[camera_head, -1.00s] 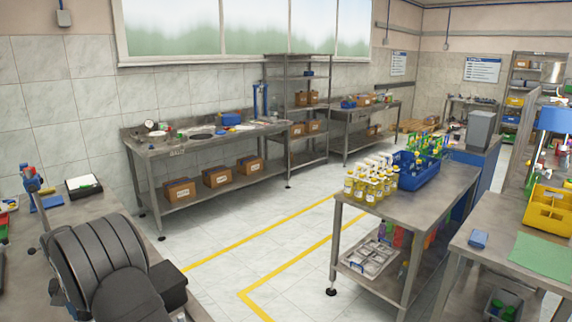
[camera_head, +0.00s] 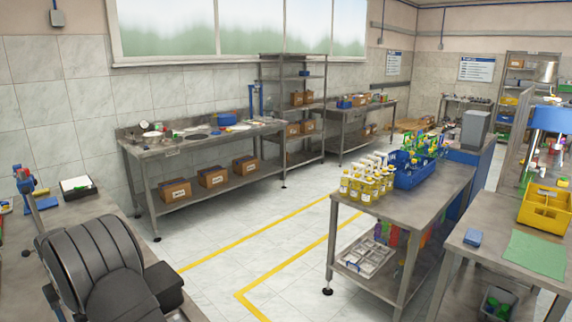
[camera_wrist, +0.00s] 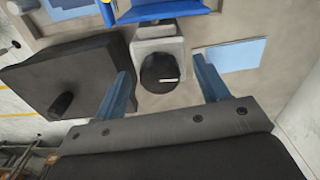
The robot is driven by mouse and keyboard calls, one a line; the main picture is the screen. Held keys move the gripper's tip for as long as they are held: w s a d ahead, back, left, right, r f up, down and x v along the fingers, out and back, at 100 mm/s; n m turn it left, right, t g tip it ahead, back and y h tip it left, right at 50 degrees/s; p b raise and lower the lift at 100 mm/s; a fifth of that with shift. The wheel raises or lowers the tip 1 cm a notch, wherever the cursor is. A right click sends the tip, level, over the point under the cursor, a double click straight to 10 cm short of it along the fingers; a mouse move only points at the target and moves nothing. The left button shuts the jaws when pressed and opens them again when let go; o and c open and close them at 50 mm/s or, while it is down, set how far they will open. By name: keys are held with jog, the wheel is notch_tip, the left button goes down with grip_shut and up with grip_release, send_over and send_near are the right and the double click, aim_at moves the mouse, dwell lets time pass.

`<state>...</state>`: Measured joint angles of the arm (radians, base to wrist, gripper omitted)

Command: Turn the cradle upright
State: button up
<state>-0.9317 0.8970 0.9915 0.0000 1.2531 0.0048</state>
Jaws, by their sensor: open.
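I cannot tell for certain which part is the cradle. In the wrist view, a grey block with a round black knob (camera_wrist: 160,72) bearing a white mark lies between my finger lines. A blue rounded piece (camera_wrist: 160,12) sits just beyond it at the top edge, partly cut off. My gripper (camera_wrist: 161,72) is open, its two blue fingers on either side of the black knob with nothing held. Whether the fingers touch the grey block cannot be told. The gripper does not show in the head view.
In the wrist view a light blue pad (camera_wrist: 232,55) lies right, a dark block (camera_wrist: 65,70) with a knob left. A bottle-laden table (camera_head: 425,203) stands right.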

jog(key=shift+r, duration=3.55)
jog(key=shift+f, duration=0.1)
jog(key=shift+f, duration=3.45)
